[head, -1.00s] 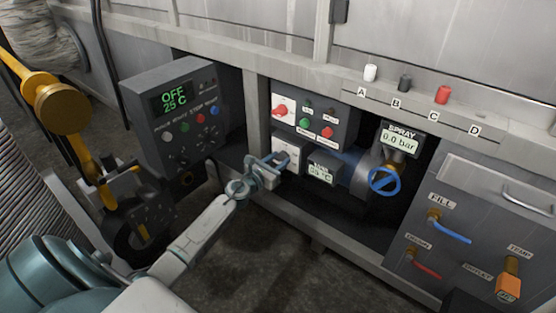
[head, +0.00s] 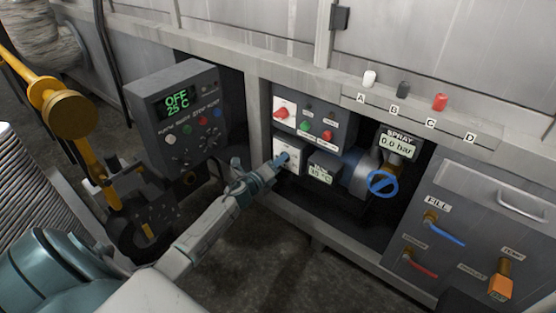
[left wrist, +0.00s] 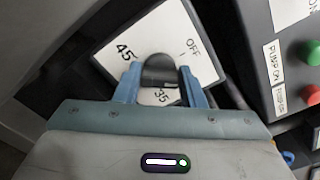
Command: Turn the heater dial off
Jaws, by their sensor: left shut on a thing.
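The heater dial is a black knob (left wrist: 160,72) on a white plate (left wrist: 150,35) marked OFF, 45 and 35 in the left wrist view. My left gripper (left wrist: 160,82) has its two blue fingers on either side of the knob and is shut on it. The knob's pointer direction is hard to tell. In the head view my left gripper (head: 283,160) reaches the white dial plate (head: 293,152) below the red and green buttons, and its fingers hide the knob. My right gripper is not in view.
A small temperature display (head: 322,170) sits right of the dial. Above is a panel with a red switch (head: 281,112). A blue valve wheel (head: 383,184) and a spray gauge (head: 397,143) reading 0.0 bar are further right. A control box (head: 175,110) reading OFF 25 C stands left.

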